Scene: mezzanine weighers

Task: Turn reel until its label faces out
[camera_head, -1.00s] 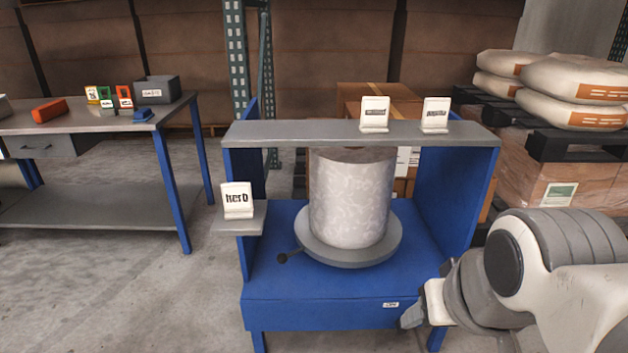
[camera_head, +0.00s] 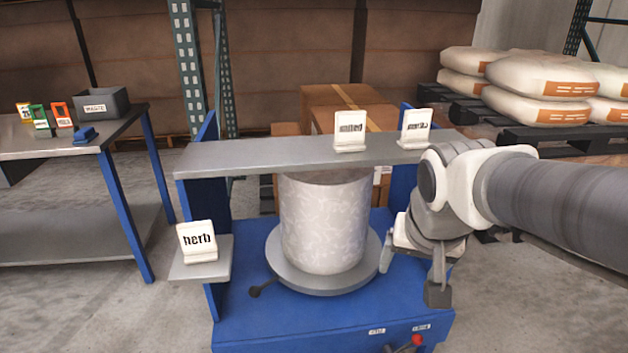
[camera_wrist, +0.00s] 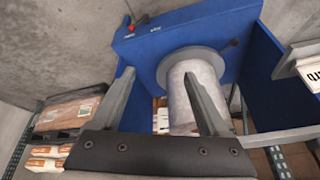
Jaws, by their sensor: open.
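The reel (camera_head: 322,225) is a pale grey cylinder with a mottled pattern, upright on a round grey turntable (camera_head: 305,280). No label shows on its visible side; its top end is partly hidden by the shelf. A short handle with a black knob (camera_head: 255,291) sticks out at the turntable's left front. My gripper (camera_head: 411,278) is open and empty, pointing down at the right of the reel, apart from it in the head view. In the wrist view the open fingers (camera_wrist: 159,75) frame the reel (camera_wrist: 180,95), the right finger overlapping it.
The blue stand (camera_head: 335,322) has side walls and a grey shelf (camera_head: 260,158) above the reel, with two cards on top. A "herb" card (camera_head: 198,241) stands on the left ledge. A red knob (camera_head: 417,340) is at the front right. A workbench (camera_head: 60,148) stands left.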

